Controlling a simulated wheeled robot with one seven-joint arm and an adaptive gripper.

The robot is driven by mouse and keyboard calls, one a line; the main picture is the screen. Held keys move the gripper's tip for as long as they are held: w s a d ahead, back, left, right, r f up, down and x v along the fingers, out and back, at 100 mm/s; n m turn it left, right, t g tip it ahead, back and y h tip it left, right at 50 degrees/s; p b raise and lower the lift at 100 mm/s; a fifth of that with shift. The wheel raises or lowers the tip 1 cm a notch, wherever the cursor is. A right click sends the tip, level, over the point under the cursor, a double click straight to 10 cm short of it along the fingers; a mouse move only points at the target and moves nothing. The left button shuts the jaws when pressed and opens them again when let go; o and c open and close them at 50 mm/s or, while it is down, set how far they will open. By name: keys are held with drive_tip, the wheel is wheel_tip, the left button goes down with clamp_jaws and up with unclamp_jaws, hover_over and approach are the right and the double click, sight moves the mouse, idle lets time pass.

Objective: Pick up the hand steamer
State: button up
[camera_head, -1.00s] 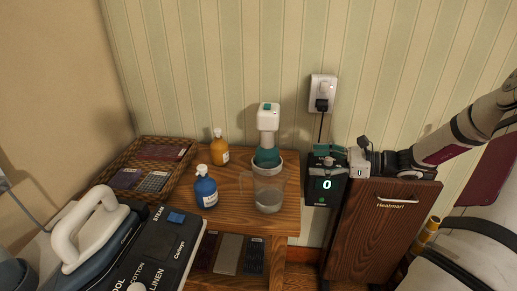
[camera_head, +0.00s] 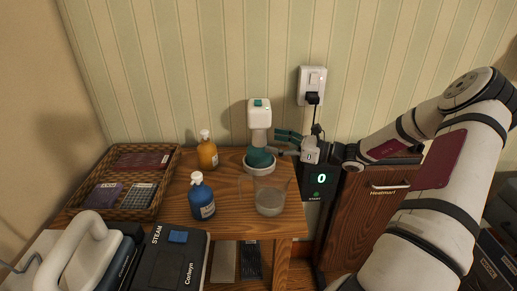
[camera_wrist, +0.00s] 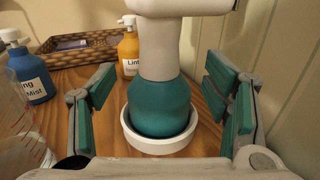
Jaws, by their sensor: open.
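The hand steamer (camera_head: 259,130) stands upright on the wooden table, with a white head and neck and a teal lower body. Its base sits in a round white holder (camera_head: 260,168). My gripper (camera_head: 284,143) is open and comes in from the right at the steamer's side. In the wrist view the steamer's teal body (camera_wrist: 160,106) is between the teal-padded fingers of my gripper (camera_wrist: 163,105), with a gap on both sides. The top of the steamer's head is cut off in that view.
A clear measuring cup (camera_head: 270,197) stands just in front of the holder. A blue bottle (camera_head: 201,197) and an orange bottle (camera_head: 207,152) stand to the left. A wicker basket (camera_head: 164,183) lies farther left. A wall outlet (camera_head: 312,84) with a plugged cord is behind my gripper.

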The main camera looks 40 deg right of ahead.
sight(259, 139)
drive_tip(key=shift+b+x, duration=0.35)
drive_tip(key=shift+x, duration=2.65)
clamp_jaws()
